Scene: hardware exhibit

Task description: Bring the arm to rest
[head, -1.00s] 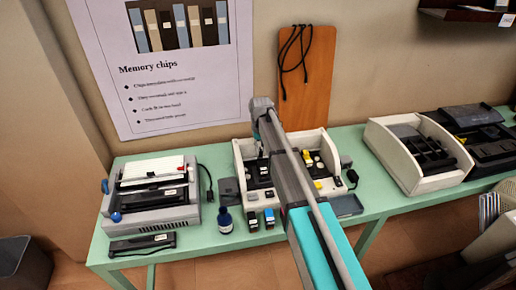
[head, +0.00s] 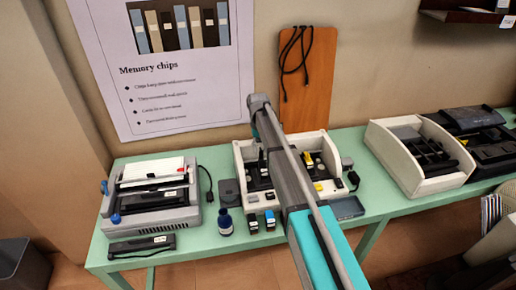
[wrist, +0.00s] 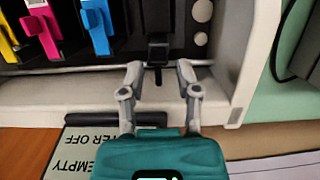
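My gripper (wrist: 160,78) is open in the wrist view, with its two grey fingers apart and nothing gripped between them. A black tab (wrist: 157,50) on the pale open-topped unit (wrist: 90,112) stands just beyond the gap between the fingertips. I cannot tell whether a finger touches it. In the head view my arm reaches out over the same unit (head: 243,152) on the green table and hides part of it.
Yellow (wrist: 8,38), magenta (wrist: 42,28) and blue (wrist: 95,25) cartridges sit in the unit. A grey machine (head: 150,200), a blue bottle (head: 225,222) and two small cartridges stand left of my arm. A white open case (head: 415,160) stands to the right.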

